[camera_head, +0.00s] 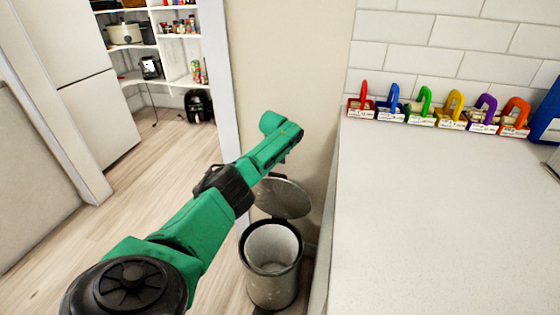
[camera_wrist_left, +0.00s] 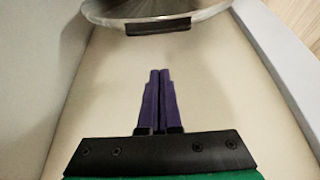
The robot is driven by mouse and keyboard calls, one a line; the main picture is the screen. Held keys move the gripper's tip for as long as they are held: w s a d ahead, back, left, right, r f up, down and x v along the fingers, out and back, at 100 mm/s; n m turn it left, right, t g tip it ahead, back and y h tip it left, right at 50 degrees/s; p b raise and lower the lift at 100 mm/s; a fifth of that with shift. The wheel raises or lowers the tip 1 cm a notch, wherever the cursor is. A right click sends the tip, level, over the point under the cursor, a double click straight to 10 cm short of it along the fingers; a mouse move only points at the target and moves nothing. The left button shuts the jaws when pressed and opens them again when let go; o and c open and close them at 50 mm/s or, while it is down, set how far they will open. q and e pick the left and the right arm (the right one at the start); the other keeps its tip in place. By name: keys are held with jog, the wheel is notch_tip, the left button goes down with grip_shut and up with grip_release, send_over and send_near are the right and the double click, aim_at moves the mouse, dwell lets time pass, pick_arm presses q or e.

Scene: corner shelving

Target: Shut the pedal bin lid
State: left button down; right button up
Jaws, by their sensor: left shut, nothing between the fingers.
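The pedal bin (camera_head: 272,285) is a grey metal cylinder with a pale inner bucket, on the floor between the wall and the counter. Its round grey lid (camera_head: 285,199) stands open, tilted up at the back of the rim. My left arm reaches over from the left, and its green end is above and behind the lid, near the wall. The fingers are hidden in the head view. In the left wrist view my left gripper (camera_wrist_left: 160,72) has its purple fingers together and empty. The lid's edge (camera_wrist_left: 208,14) shows beyond the fingertips, apart from them. My right gripper is not in view.
A white counter (camera_head: 440,220) runs along the right, close to the bin. Several coloured-handled boxes (camera_head: 421,108) stand at its back. A beige wall (camera_head: 290,60) is behind the bin. A pantry with shelves (camera_head: 150,45) is at the back left. Wooden floor (camera_head: 150,165) lies open at the left.

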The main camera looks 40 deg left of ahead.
aim_at(279, 177)
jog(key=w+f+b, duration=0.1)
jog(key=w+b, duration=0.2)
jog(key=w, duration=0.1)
pick_arm(q)
jog(key=s+f+p, duration=0.1)
jog(key=p, duration=0.1)
jog(key=s+p, duration=0.1)
jog(key=p, duration=0.1)
jog(key=shift+s+d+f, duration=0.1)
jog(key=shift+d+f, duration=0.2)
jog(key=shift+f, duration=0.05)
jog(key=shift+s+d+f+p, duration=0.1)
jog(key=shift+s+d+p, duration=0.2)
jog(key=shift+s, duration=0.1)
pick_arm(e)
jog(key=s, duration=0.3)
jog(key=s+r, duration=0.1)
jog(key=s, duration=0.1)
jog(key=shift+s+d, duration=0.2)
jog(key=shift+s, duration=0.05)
pick_arm(q)
jog(key=shift+f, duration=0.1)
